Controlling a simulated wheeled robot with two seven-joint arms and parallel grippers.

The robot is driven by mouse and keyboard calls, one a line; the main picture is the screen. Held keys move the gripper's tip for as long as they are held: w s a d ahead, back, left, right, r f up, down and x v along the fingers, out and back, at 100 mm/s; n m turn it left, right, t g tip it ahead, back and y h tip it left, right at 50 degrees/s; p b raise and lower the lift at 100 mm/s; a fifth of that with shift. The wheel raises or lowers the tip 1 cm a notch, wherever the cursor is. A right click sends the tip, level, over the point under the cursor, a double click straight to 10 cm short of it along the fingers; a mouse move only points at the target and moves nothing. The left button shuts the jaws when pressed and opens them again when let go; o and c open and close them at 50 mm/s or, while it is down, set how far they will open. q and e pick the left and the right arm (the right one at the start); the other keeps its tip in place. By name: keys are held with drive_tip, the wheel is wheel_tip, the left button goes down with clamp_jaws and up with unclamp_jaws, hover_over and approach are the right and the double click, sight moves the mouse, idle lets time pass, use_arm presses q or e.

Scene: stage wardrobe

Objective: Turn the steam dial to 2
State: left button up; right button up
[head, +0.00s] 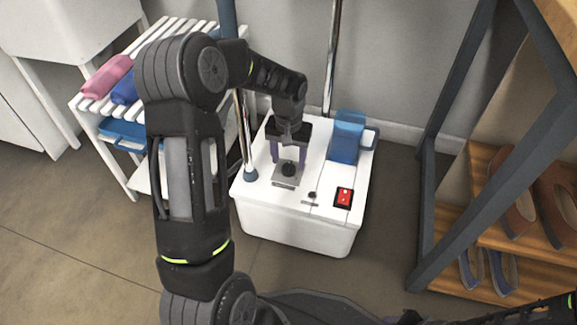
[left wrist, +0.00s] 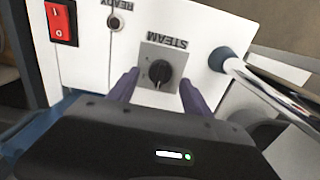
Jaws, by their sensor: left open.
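The steam dial (head: 288,169) is a small black knob on a grey plate (head: 285,182) on top of a white steamer (head: 296,221). In the left wrist view the dial (left wrist: 159,73) sits below the word STEAM, which appears upside down. The plate's numbers and the dial's setting are too small to read surely. My left gripper (head: 287,156) is open, its purple fingers pointing down at the dial. In the left wrist view the fingers (left wrist: 159,82) stand on either side of the dial with a gap at each side. My right gripper is not in view.
A red switch (head: 344,197) and a small READY lamp (head: 312,195) are on the steamer's top. A blue tank (head: 347,137) stands at its back right and a metal pole (head: 243,135) at its left. A slatted rack (head: 110,110) and a wooden shoe shelf (head: 490,235) flank it.

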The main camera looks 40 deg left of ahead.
use_arm(q)
wheel_tip(320, 180, down, 2)
drive_tip(key=shift+f+b, duration=0.2)
drive_tip(key=shift+b, duration=0.15)
clamp_jaws()
idle(0.5)
